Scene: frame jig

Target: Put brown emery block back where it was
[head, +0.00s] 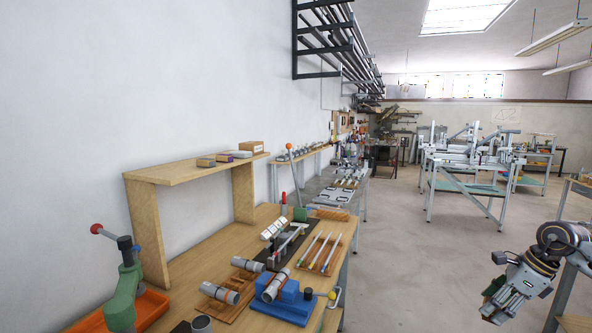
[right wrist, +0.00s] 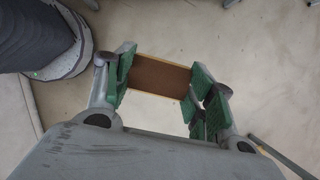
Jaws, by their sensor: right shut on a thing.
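The brown emery block (right wrist: 160,77) has a dark brown face with thin yellowish edges. In the right wrist view it lies between the green pads of my right gripper (right wrist: 163,88), which is shut on it. In the head view my right gripper (head: 494,298) is at the lower right, over the floor and well away from the bench; the block cannot be made out there. A wooden shelf (head: 180,172) on the bench holds several small blocks, among them a brownish one (head: 206,162), a purple one (head: 224,157) and a larger tan one (head: 251,147). My left gripper is not in view.
The wooden bench (head: 205,262) carries a blue fixture (head: 289,303), a wooden rack with pens or rods (head: 320,253) and a green press or clamp (head: 124,295) by an orange tray (head: 150,305). Open floor (head: 400,260) lies between bench and gripper. Metal frames (head: 470,165) stand farther back.

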